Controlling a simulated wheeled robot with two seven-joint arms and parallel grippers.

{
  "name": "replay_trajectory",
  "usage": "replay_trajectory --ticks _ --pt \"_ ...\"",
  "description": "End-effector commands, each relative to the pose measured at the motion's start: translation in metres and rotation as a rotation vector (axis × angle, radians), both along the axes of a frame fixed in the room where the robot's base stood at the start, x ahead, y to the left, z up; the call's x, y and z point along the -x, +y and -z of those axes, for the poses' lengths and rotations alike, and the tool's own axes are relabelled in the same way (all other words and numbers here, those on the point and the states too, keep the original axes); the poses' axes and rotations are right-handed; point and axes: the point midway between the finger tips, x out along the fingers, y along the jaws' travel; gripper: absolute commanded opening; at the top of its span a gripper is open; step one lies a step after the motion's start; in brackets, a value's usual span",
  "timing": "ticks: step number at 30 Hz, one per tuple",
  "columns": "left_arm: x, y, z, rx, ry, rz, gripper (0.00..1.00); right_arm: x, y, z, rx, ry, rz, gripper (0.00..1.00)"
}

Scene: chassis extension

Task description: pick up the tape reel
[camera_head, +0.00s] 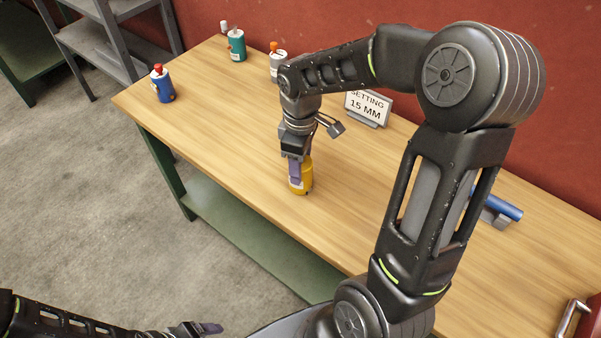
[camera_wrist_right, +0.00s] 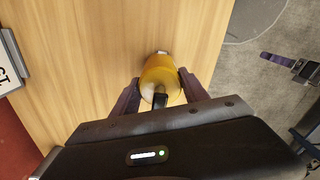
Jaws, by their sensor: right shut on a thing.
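In the right wrist view the yellow thing (camera_wrist_right: 160,72) sits between the two fingertips (camera_wrist_right: 159,84), with a dark nub facing the camera. It appears upright and at table level; I cannot tell whether it touches the table.
A blue bottle with a red cap (camera_head: 162,86), a teal one (camera_head: 237,46) and a white one with an orange cap (camera_head: 277,66) stand toward the back left. Table left of the gripper is clear.

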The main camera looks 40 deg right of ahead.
Motion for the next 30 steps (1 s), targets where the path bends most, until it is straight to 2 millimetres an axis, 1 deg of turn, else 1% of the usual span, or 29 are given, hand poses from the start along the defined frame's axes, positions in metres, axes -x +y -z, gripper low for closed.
replay_trajectory --ticks 5,8,11,13,21,24,27,30 --pt "0.000 0.000 0.000 0.000 0.000 0.000 0.77 0.000 0.000 -0.001 0.000 -0.001 0.000 0.06" --pt "0.000 0.000 0.000 0.000 0.000 0.000 0.77 -0.001 0.000 -0.005 0.000 -0.003 0.000 0.06" --pt "0.000 0.000 0.001 0.000 0.000 0.000 0.77 -0.001 0.000 -0.016 0.001 -0.005 0.000 0.06" --pt "0.000 0.000 0.002 0.000 0.000 0.000 0.77 -0.001 0.000 -0.026 0.001 -0.005 -0.001 0.06" --pt "0.000 0.000 0.005 0.000 0.000 0.000 0.77 -0.001 0.000 -0.079 0.001 -0.006 0.000 0.06" --pt "0.000 0.000 0.005 0.000 0.000 0.000 0.77 -0.001 0.000 -0.092 0.001 -0.004 0.000 0.06" --pt "0.000 0.000 0.005 0.000 0.000 0.000 0.77 0.000 0.000 -0.099 0.000 -0.001 0.000 0.06" --pt "0.000 0.000 0.005 0.000 0.000 0.000 0.77 0.000 0.000 -0.101 0.000 0.000 0.000 0.06"
